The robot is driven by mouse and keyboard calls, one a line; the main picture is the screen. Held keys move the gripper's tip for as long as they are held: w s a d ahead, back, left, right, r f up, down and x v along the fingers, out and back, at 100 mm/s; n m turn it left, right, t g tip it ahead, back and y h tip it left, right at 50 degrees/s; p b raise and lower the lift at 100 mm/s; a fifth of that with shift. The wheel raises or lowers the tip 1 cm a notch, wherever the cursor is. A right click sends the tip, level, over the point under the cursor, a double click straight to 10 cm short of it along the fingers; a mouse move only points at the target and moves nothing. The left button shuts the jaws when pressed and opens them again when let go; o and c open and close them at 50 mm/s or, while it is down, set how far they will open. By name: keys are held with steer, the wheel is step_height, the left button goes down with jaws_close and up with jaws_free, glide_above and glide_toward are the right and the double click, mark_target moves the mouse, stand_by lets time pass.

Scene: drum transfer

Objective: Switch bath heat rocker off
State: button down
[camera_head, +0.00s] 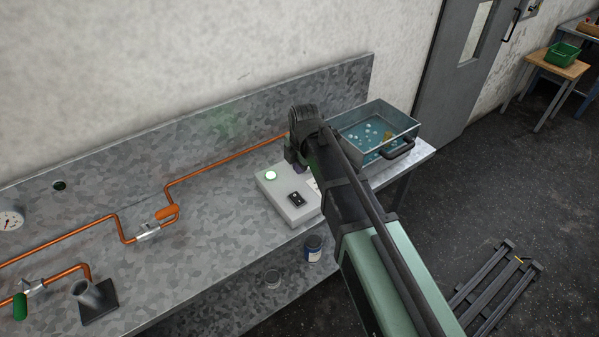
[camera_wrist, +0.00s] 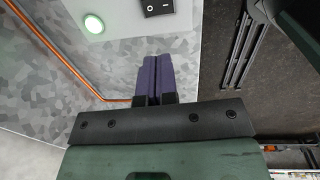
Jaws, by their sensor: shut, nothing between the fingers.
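The black rocker switch (camera_head: 296,199) sits on top of a white control box (camera_head: 272,205). It also shows at the top edge of the wrist view (camera_wrist: 158,7), with white marks; which side is pressed I cannot tell. A round green lamp (camera_head: 271,175) on the same box is lit, and it glows in the wrist view (camera_wrist: 94,23). The metal bath (camera_head: 408,128) holds blue liquid with pale bubbles. My gripper (camera_wrist: 158,58) is shut and empty, its two purple fingers together, apart from the rocker in the picture. In the head view my arm hides part of the box.
An orange copper pipe (camera_head: 225,162) runs along the grey bench, with an orange-handled valve (camera_head: 166,212) and a green-handled valve (camera_head: 20,305). A dark blue jar (camera_head: 313,248) stands on the lower shelf. A black pallet-like frame (camera_head: 497,287) lies on the floor.

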mark_target(295, 195)
steer(key=shift+w+a, duration=0.35)
steer(key=shift+w, duration=0.05)
steer(key=f+b, duration=0.4)
steer(key=w+f+b, duration=0.1)
steer(key=f+b, duration=0.4)
steer(key=a+f+b, duration=0.1)
steer(key=f+b, duration=0.4)
steer(key=shift+w+a, duration=0.1)
steer(key=shift+w, duration=0.2)
steer(key=shift+r, duration=0.1)
